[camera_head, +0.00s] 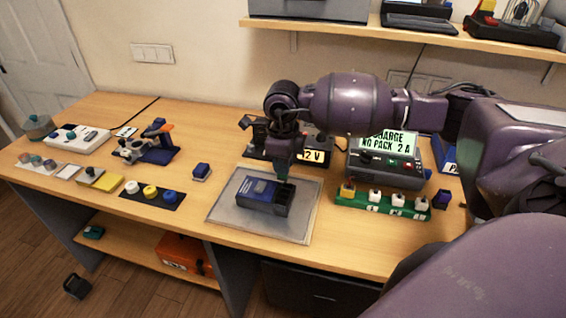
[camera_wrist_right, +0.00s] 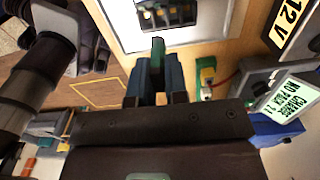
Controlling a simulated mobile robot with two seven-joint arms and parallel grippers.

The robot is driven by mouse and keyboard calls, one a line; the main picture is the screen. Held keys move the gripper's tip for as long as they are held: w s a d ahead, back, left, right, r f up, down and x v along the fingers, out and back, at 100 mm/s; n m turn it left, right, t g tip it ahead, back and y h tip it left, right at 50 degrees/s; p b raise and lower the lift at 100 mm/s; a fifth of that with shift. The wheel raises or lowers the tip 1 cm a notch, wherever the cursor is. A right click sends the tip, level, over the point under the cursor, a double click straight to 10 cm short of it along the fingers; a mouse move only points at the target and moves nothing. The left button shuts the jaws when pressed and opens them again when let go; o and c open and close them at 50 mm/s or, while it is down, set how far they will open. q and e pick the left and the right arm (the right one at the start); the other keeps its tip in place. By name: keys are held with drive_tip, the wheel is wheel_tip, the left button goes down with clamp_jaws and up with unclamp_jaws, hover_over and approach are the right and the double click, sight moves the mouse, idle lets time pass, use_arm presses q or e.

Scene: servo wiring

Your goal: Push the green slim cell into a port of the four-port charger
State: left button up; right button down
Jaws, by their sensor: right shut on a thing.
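My right gripper (camera_head: 284,160) points down over the far right part of a dark blue and black box (camera_head: 258,196), which I take for the four-port charger. The box lies on a grey mat (camera_head: 225,215). In the right wrist view the gripper (camera_wrist_right: 155,78) is shut on the green slim cell (camera_wrist_right: 158,52), whose free end sticks out past the fingertips. The box's slotted end (camera_wrist_right: 166,12) shows at the top there, ahead of the cell. The cell looks apart from the slots. In the head view the gripper mostly hides the cell.
A green strip with several white blocks (camera_head: 385,202) stands right of the mat, before a device with a lit display (camera_head: 388,142). A small blue block (camera_head: 201,172) and a dark strip with round knobs (camera_head: 152,194) lie left. A shelf (camera_head: 470,38) overhangs the back.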

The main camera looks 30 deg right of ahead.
sight(283, 180)
drive_tip(key=shift+f+b, duration=1.6)
drive_tip(key=shift+f, duration=0.95)
idle(0.5)
drive_tip(key=shift+f+b, duration=1.05)
drive_tip(key=shift+f, duration=0.25)
drive_tip(key=shift+f, duration=0.3)
drive_tip(key=c, duration=1.5)
unclamp_jaws()
drive_tip(key=o, duration=0.4)
drive_tip(key=shift+o, duration=0.2)
